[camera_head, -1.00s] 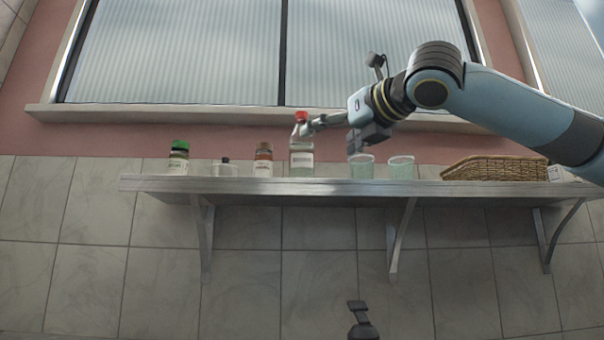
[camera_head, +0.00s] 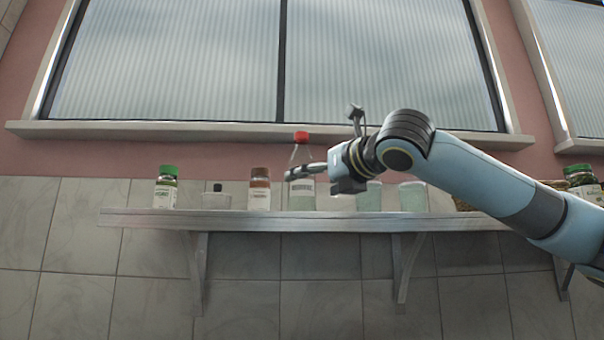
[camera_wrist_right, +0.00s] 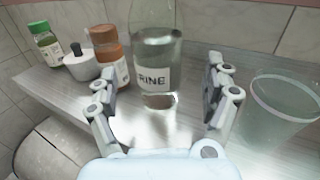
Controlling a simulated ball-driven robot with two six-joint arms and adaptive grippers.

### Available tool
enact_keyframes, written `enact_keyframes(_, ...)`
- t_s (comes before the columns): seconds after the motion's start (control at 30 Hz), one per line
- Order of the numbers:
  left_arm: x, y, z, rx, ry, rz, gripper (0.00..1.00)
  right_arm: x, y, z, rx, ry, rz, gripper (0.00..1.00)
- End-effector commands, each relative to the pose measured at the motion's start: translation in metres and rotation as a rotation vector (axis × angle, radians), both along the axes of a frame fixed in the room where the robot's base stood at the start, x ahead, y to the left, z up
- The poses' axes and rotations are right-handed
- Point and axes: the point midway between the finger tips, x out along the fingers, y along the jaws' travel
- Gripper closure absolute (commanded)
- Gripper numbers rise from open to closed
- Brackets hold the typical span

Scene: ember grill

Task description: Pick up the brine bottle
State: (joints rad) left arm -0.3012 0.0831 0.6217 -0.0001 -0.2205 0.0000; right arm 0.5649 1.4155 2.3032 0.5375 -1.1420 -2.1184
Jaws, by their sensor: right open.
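The brine bottle (camera_head: 302,202) is clear glass with a red cap and a white label. It stands upright on the shelf (camera_head: 150,218) in the head view. My right gripper (camera_head: 305,171) is at the bottle's upper part, below the cap, and hides some of it. In the right wrist view, the bottle (camera_wrist_right: 156,50) stands between the open fingers of the right gripper (camera_wrist_right: 160,78), with its label partly readable as "RINE". A gap shows on both sides of the bottle there, and its top is cut off. My left gripper is not in view.
A brown-capped jar (camera_head: 259,190) stands close left of the bottle, then a small dark-stoppered container (camera_head: 216,199) and a green-capped jar (camera_head: 166,188). Two greenish glasses (camera_head: 413,197) stand right of it. A window sill (camera_head: 180,131) runs above.

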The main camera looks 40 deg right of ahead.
Motion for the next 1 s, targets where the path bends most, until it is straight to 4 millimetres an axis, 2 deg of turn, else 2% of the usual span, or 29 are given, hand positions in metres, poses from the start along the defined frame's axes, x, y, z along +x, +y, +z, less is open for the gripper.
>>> enact_keyframes(0.3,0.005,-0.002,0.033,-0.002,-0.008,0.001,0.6,0.029,-0.003,0.007,0.01,0.0,0.003,0.17)
enact_keyframes(0.5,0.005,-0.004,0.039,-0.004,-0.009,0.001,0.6,0.046,-0.008,0.004,0.004,0.0,0.002,0.17)
enact_keyframes(0.8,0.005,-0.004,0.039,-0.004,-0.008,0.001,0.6,0.049,-0.009,0.003,0.0,0.001,0.002,0.17)
enact_keyframes(1.0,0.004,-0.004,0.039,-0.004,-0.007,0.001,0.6,0.048,-0.009,0.003,0.0,0.001,0.002,0.41)
